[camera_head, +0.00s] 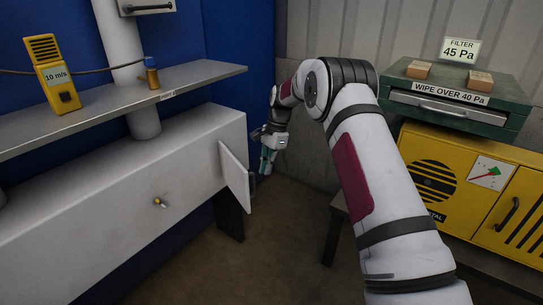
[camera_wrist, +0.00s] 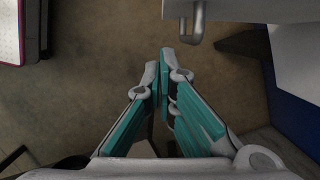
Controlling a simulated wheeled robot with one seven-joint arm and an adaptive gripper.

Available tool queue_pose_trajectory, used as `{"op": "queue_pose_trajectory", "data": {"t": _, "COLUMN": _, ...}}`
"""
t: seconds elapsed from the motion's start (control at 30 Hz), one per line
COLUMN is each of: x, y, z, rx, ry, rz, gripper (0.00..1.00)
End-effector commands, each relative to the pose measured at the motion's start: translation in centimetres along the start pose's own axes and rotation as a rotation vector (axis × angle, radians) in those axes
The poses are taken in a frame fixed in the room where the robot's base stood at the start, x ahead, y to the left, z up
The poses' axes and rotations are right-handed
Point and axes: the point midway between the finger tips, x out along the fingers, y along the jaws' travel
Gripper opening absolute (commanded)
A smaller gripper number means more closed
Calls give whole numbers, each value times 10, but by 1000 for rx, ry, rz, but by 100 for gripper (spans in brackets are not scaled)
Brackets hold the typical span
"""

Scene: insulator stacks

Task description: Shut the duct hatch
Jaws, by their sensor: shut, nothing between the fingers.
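The duct hatch (camera_head: 236,180) is a pale flat panel standing open, swung out at an angle from the right end of the white duct (camera_head: 120,195). My gripper (camera_head: 267,166) is just to the right of the hatch in the head view, pointing down. I cannot tell whether it touches the panel. In the wrist view my gripper (camera_wrist: 161,62) is shut with its teal fingers together and nothing between them. A grey handle-like loop (camera_wrist: 192,28) hangs from a pale part just beyond the fingertips. A pale panel (camera_wrist: 297,55) shows at the right edge.
A shelf (camera_head: 200,77) above the duct carries a yellow meter (camera_head: 52,75) and a small brass bottle (camera_head: 152,74). A small knob (camera_head: 159,202) sticks out of the duct front. A yellow cabinet (camera_head: 460,185) and green filter box (camera_head: 510,92) stand right. Bare floor lies between.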

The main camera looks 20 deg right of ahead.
Motion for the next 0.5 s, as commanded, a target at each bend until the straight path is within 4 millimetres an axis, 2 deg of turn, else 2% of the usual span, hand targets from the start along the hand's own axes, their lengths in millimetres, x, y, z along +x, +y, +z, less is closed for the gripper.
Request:
{"op": "queue_pose_trajectory", "data": {"t": 0.03, "x": -1, "y": -2, "z": 13, "rx": -7, "ry": -1, "rz": -4, "gripper": 0}}
{"op": "queue_pose_trajectory", "data": {"t": 0.2, "x": 3, "y": -2, "z": 29, "rx": -5, "ry": -1, "rz": -4, "gripper": 0}}
{"op": "queue_pose_trajectory", "data": {"t": 0.5, "x": 4, "y": -2, "z": 36, "rx": -4, "ry": 0, "rz": -5, "gripper": 0}}
